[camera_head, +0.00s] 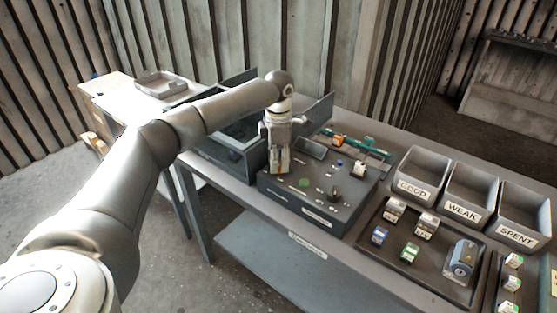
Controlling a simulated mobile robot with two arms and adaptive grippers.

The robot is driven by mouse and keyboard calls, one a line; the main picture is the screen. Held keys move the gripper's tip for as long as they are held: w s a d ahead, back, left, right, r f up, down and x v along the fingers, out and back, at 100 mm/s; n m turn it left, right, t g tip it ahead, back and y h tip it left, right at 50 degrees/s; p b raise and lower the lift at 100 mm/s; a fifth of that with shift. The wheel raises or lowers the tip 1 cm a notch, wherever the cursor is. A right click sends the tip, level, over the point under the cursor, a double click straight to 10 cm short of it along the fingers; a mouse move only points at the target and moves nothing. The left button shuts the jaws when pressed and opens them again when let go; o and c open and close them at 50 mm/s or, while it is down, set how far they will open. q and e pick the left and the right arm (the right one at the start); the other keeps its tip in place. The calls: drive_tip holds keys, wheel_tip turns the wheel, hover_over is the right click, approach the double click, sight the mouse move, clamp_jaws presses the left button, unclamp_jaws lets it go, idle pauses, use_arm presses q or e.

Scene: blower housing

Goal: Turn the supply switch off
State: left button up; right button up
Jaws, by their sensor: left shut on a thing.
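A dark control box (312,209) with labels, small knobs and a green button stands on the grey bench. A black knob (335,196) and a green button (305,183) show on the box top, clear of the gripper. My right gripper is not in view.
Grey bins labelled GOOD (420,176), WEAK (468,192) and SPENT (520,214) stand at the right. A dark tray (383,255) in front of them holds small blocks and a blue-grey device (460,262). An open case (226,150) stands behind the box on its left.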

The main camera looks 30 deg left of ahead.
use_arm(q)
drive_tip(key=shift+r, duration=0.1)
drive_tip(key=o, duration=1.1)
drive_tip(key=shift+c, duration=0.2)
wheel_tip(320, 180, up, 12)
